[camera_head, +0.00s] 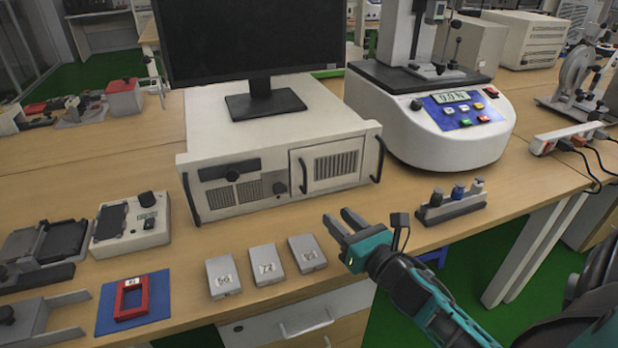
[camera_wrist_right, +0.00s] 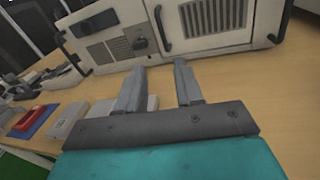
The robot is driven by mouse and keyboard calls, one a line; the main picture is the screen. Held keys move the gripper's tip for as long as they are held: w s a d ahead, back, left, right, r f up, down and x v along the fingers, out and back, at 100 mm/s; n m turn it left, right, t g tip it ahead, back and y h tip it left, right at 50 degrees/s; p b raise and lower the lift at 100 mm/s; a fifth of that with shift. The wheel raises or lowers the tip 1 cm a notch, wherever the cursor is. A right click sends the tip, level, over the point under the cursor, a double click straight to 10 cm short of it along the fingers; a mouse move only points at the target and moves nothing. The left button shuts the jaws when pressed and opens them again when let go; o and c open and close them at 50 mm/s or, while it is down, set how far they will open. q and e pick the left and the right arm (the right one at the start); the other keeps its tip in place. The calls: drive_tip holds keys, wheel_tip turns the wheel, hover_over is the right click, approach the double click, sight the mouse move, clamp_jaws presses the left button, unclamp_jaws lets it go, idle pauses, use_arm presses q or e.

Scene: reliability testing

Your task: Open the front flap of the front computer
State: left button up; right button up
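The front computer (camera_head: 250,175) is a white rack-style case in the middle of the table, with a monitor standing on it. Its front flap (camera_head: 335,164) is the vented panel at the right of the face, and it looks shut. In the right wrist view the flap (camera_wrist_right: 210,20) and handle (camera_wrist_right: 162,28) show ahead of the fingers. My right gripper (camera_head: 341,224) is open and empty, in front of and below the flap, apart from it. My left gripper is not in view.
Several small grey blocks (camera_head: 267,264) lie in front of the computer. A red frame on a blue mat (camera_head: 134,300) is at front left. A force tester (camera_head: 430,115) stands to the right, with a small bottle rack (camera_head: 451,204) before it. Bare table lies directly before the computer.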

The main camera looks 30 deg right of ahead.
sight(306, 180)
drive_tip(key=shift+w+d+r+n, duration=0.25)
drive_tip(key=shift+w+d+n, duration=0.15)
drive_tip(key=shift+n, duration=0.3)
drive_tip(key=w, duration=1.2)
drive_tip(key=shift+w+d+b, duration=0.15)
drive_tip(key=shift+w+b, duration=0.15)
clamp_jaws()
idle(0.5)
